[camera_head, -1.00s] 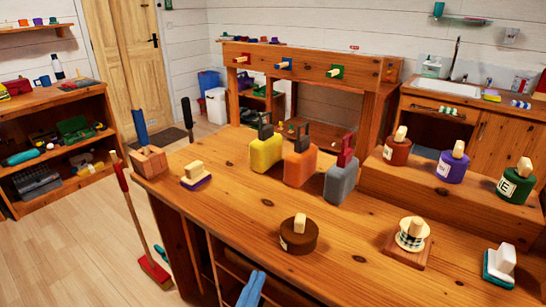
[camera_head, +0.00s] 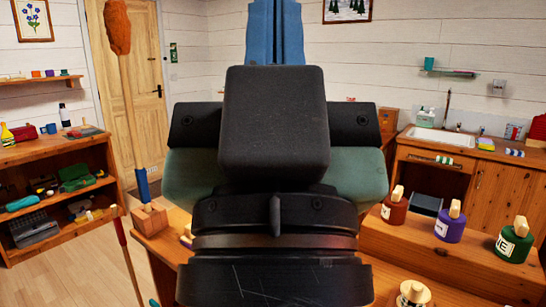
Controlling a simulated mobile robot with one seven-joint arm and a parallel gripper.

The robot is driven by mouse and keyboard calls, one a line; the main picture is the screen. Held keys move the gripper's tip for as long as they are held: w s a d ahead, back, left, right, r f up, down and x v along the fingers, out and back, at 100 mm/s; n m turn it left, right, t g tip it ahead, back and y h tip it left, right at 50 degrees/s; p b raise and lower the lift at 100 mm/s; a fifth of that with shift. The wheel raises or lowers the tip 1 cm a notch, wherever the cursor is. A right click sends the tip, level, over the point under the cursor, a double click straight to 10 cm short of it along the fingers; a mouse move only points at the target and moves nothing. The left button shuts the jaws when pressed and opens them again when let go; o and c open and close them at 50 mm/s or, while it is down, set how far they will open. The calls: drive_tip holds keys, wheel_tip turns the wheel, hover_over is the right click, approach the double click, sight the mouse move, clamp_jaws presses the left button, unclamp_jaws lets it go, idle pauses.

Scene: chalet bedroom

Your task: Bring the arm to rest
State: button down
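My arm rises through the middle of the view, close to the camera, with black links and grey-green side parts. My gripper (camera_head: 275,30) is at the top centre, where blue finger parts point up. A thin dark line runs down their middle. No held object shows.
My arm hides most of the wooden workbench (camera_head: 430,265). On its raised shelf stand a brown jar (camera_head: 394,212), a purple jar (camera_head: 449,228) and a green jar (camera_head: 514,247). A long-handled orange duster (camera_head: 117,28) stands in a wooden block (camera_head: 150,217) at left.

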wheel_tip(320, 180, up, 14)
drive_tip(key=p, duration=1.1)
drive_tip(key=shift+a+f+p, duration=0.15)
drive_tip(key=shift+f+p, duration=0.05)
drive_tip(key=shift+p, duration=0.1)
